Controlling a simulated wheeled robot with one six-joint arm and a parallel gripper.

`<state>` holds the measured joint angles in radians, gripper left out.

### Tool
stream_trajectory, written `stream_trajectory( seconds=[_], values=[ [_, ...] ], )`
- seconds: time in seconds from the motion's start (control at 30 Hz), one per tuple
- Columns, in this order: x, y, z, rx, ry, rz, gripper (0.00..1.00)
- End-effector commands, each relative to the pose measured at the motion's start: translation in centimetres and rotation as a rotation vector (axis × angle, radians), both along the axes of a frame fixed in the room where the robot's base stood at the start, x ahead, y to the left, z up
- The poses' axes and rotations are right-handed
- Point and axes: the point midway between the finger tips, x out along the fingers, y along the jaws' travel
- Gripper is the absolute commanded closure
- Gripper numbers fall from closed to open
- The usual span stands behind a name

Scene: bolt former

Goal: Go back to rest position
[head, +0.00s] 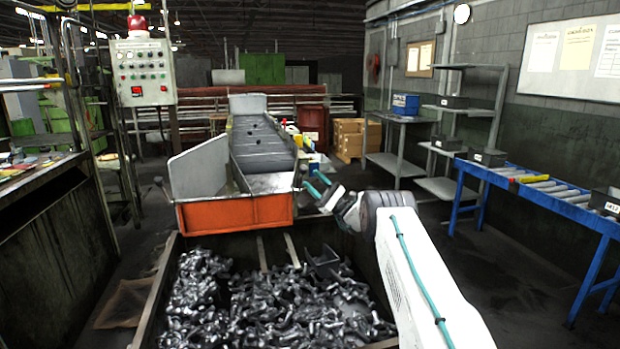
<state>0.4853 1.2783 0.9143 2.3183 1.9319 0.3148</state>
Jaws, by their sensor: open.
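My gripper (317,184) is open and empty, with its two teal fingers pointing up and left. It is held in the air at the right of the orange-fronted chute (236,213), near the chute's front right corner. I cannot tell whether it touches the chute. My white arm reaches in from the bottom right. Below and in front is a large bin (157,290) filled with dark metal bolts (265,305).
A control panel (143,72) with a red beacon stands at left. A blue roller conveyor (540,189) runs along the right. A shelf rack (470,110) and a side table (398,160) stand behind it. The floor between bin and conveyor looks clear.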

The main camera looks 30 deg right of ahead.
Motion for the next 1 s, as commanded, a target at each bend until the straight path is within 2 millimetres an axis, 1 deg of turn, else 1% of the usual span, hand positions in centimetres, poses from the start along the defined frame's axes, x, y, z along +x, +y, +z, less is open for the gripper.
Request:
stream_trajectory(
  seconds=[0.47, 0.57, 0.67, 0.77, 0.8, 0.87, 0.9, 1.0],
  values=[
    [0.0, -0.1, 0.0, 0.0, -0.001, -0.001, 0.54],
    [0.4, 0.2, -0.4, -0.023, 0.014, -0.017, 0.54],
    [0.6, 1.3, -2.7, -0.077, 0.079, -0.006, 0.54],
    [0.4, 2.9, -6.0, -0.144, 0.174, 0.022, 0.54],
    [0.1, 3.8, -6.9, -0.188, 0.217, 0.04, 0.54],
    [-0.5, 5.4, -7.8, -0.26, 0.274, 0.073, 0.54],
    [-1.0, 6.6, -8.0, -0.311, 0.306, 0.098, 0.54],
    [-2.7, 9.8, -8.1, -0.447, 0.373, 0.163, 0.54]
  ],
)
